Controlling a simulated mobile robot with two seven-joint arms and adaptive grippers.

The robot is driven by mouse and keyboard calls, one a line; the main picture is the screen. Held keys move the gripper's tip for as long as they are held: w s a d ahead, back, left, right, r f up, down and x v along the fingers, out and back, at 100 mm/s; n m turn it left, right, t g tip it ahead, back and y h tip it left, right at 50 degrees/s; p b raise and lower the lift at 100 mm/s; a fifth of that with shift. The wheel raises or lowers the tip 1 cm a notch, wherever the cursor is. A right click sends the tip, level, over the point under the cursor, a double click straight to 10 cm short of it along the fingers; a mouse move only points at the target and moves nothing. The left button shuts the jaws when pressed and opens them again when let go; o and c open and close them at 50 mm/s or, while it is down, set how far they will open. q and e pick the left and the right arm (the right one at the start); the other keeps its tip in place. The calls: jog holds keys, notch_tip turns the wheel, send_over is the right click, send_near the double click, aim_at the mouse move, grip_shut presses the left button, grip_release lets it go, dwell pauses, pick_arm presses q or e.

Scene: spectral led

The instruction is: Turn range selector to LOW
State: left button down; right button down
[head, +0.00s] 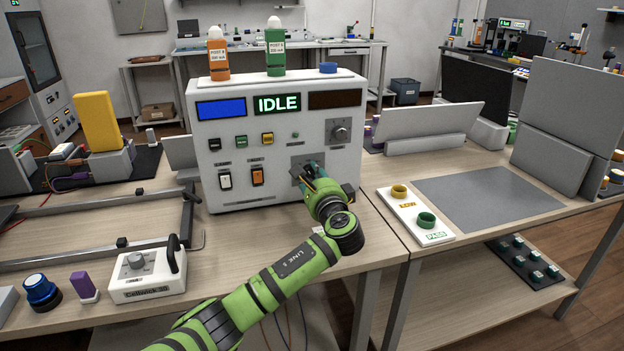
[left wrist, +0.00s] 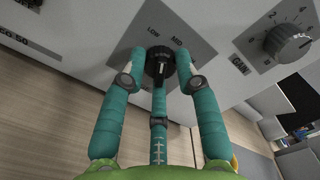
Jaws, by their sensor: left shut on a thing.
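The range selector is a black knob (left wrist: 160,66) on a grey plate on the front of the white instrument box (head: 275,195). LOW and MID labels show beside the knob in the left wrist view; any further label is hidden behind a finger. I cannot tell for sure which label the knob points at. My left gripper (head: 308,172) reaches the plate in the head view, where it mostly hides the knob. Its teal fingers (left wrist: 160,70) are shut on the knob, one on each side and a third below. My right gripper is in neither view.
A GAIN knob (left wrist: 288,42) sits close by on the panel; it also shows in the head view (head: 340,132). The box has an IDLE display (head: 278,104), small buttons and two rocker switches. A tray with two cups (head: 415,215) lies to the right.

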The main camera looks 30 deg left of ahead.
pick_arm(q)
jog(key=shift+n+b, duration=0.6)
jog(key=shift+n, duration=1)
jog(key=c, duration=0.9)
grip_release()
jog(key=v, duration=1.2)
jog(key=shift+s, duration=0.1)
